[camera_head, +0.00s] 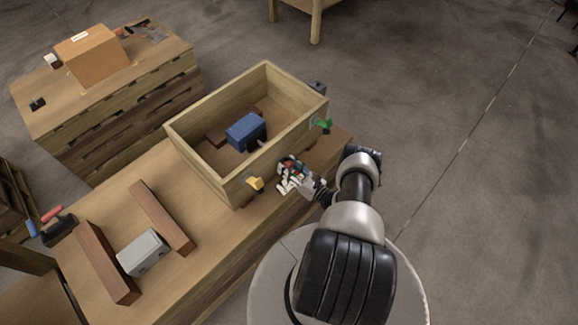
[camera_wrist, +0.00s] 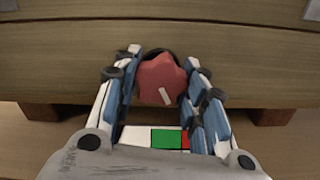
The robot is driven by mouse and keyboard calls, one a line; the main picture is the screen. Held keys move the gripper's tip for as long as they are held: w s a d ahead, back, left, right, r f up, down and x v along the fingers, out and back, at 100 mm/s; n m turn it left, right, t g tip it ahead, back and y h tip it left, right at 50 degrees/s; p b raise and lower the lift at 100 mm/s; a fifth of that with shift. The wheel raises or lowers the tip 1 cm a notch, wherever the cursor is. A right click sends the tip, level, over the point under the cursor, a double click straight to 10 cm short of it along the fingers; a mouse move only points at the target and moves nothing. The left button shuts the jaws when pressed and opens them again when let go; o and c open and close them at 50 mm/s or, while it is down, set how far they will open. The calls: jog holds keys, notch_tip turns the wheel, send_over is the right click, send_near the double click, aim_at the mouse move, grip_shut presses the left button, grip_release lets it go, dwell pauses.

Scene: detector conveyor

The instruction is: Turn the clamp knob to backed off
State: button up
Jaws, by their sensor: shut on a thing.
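The clamp knob (camera_wrist: 162,80) is red and lobed, with a white pointer mark on its face. In the wrist view it sits between my fingers, in front of the wooden wall of the box. The white mark points down and slightly to the right. My gripper (camera_wrist: 160,85) is shut on the knob, one finger on each side. In the head view my gripper (camera_head: 288,170) is at the front wall of the open wooden box (camera_head: 212,183), and the knob is mostly hidden there.
A yellow fitting (camera_head: 254,183) and a green one (camera_head: 322,125) stick out of the box's front wall on either side of my gripper. A blue block (camera_head: 246,132) lies inside the box. A grey block (camera_head: 142,252) sits between two brown bars on the bench.

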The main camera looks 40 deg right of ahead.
jog(key=shift+n, duration=0.3)
jog(key=o, duration=1.1)
